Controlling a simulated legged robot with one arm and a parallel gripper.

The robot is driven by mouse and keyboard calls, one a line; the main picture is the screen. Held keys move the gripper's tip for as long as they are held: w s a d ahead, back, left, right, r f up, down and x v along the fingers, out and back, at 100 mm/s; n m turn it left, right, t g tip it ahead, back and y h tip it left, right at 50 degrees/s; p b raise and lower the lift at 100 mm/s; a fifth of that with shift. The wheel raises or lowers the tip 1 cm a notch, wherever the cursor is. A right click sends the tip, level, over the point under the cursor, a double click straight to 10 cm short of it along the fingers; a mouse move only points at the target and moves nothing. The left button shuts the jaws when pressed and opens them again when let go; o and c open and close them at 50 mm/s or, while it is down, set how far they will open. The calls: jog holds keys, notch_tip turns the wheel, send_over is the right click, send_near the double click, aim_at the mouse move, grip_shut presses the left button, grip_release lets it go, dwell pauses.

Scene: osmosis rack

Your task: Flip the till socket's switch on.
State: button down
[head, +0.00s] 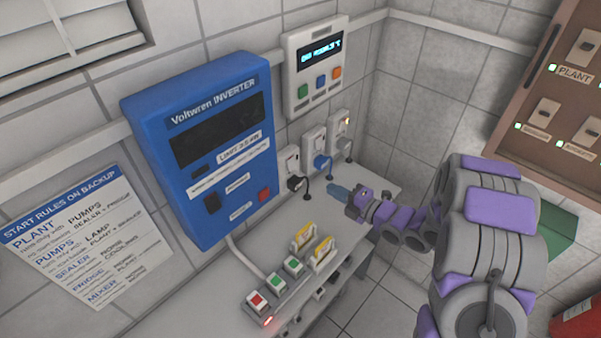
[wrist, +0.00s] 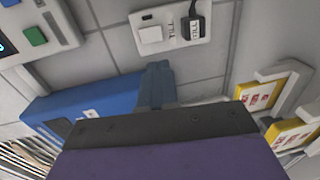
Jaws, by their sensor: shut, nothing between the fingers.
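The till socket (wrist: 174,55) is a white wall plate marked TILL in the wrist view. It has a white rocker switch (wrist: 151,34) and a black plug (wrist: 194,25) beside it. No glow shows at the small dark window by the switch. In the head view, the socket with a black plug (head: 296,183) beside the inverter appears to be the same one. My gripper (head: 338,192) is shut and empty above the bench, right of that socket. Its blue-grey fingertips (wrist: 158,84) point towards the socket, apparently short of the switch.
The blue inverter (head: 205,140) juts out at left. Yellow-topped holders (head: 322,253) and red and green buttons stand on the bench (head: 212,300).

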aim_at(293, 169)
jog(key=b+x, duration=0.1)
jog(key=x, duration=1.3)
jog(key=shift+s, duration=0.1)
jog(key=shift+a+f+b, duration=0.15)
jog(key=shift+b, duration=0.4)
